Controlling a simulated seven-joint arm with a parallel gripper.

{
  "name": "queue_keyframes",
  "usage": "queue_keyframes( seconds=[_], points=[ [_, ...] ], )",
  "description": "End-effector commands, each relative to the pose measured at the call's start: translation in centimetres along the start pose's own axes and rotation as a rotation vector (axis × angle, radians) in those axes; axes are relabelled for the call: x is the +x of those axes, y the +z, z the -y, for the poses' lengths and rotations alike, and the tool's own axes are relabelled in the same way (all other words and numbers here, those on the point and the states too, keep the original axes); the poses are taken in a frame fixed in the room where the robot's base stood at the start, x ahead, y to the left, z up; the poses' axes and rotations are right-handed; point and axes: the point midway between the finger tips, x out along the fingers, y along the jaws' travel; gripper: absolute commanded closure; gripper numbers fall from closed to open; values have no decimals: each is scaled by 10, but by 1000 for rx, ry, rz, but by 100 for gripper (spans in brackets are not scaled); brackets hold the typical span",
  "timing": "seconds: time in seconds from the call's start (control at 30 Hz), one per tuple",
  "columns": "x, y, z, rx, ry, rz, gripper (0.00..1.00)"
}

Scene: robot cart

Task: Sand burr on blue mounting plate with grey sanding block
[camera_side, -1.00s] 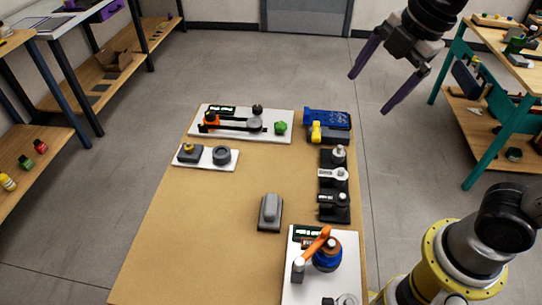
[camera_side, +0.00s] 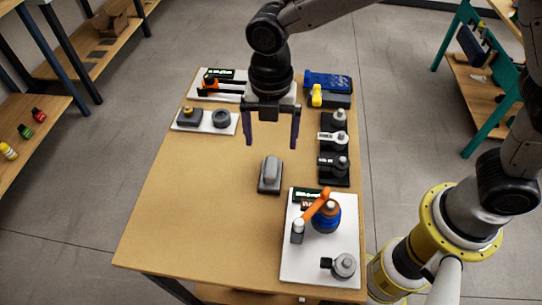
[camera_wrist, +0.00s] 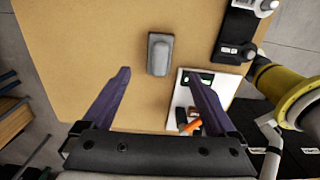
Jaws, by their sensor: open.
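The grey sanding block (camera_side: 271,170) sits on a darker base near the middle of the wooden table. It also shows in the wrist view (camera_wrist: 160,52), beyond and between my fingertips. The blue mounting plate (camera_side: 328,82) lies at the back right of the table, with a yellow part at its front left; a burr on it is too small to make out. My gripper (camera_side: 271,143) is open and empty, pointing down above the table, its fingers spread wide. In the side view it appears just behind the block, apart from it. The wrist view shows both purple fingers (camera_wrist: 162,78).
A white board with an orange-handled device (camera_side: 342,265) stands at the front right. Black fixtures (camera_side: 334,153) line the right edge. A small white board (camera_side: 207,122) and a larger white board at the back left hold parts. The left front of the table (camera_side: 190,215) is clear.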

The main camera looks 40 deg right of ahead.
Motion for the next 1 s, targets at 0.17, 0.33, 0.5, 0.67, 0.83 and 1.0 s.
queue_keyframes(
  seconds=[0.17,0.33,0.5,0.67,0.83,1.0],
  points=[
    [34,0,1,1,-4,-1,7],
    [62,0,1,1,-3,-1,7],
    [83,0,1,1,-2,0,7],
    [92,0,0,1,1,0,7],
    [95,0,0,1,1,0,7],
    [94,0,0,1,1,0,11]
  ],
)
